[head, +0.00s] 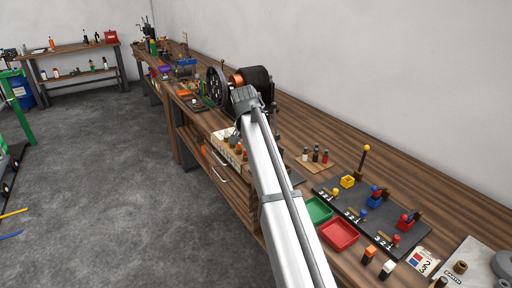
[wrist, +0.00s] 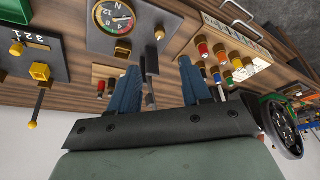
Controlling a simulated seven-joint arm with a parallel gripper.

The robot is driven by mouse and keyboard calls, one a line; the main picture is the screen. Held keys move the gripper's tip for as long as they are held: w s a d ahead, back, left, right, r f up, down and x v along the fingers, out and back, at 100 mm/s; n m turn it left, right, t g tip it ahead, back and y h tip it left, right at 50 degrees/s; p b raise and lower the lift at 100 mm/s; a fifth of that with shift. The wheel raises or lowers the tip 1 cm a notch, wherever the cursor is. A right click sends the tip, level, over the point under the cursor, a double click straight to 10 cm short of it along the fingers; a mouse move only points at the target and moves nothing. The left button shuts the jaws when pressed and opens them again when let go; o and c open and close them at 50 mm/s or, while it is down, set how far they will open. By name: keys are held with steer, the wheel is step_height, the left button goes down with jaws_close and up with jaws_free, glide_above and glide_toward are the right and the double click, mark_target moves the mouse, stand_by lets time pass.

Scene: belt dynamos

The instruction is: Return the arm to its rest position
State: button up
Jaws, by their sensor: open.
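My arm (head: 278,205) reaches from the bottom of the head view up over the long wooden workbench (head: 315,130). Its far end is a dark grey joint, and my gripper's fingers cannot be made out there. In the wrist view my gripper (wrist: 158,78) shows two blue fingers spread apart. No object is held between them. The fingers point toward the bench top, where a round gauge (wrist: 114,17) on a dark plate and small pegs lie beyond them.
A black cylinder with a copper-coloured end (head: 258,78) and a spoked wheel (head: 216,87) stand by the arm's end. A green tray (head: 317,210), a red tray (head: 340,234) and a dark board (head: 385,228) with coloured blocks lie right of the arm. The floor at left is mostly clear.

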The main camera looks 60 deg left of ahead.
stand_by(0.6)
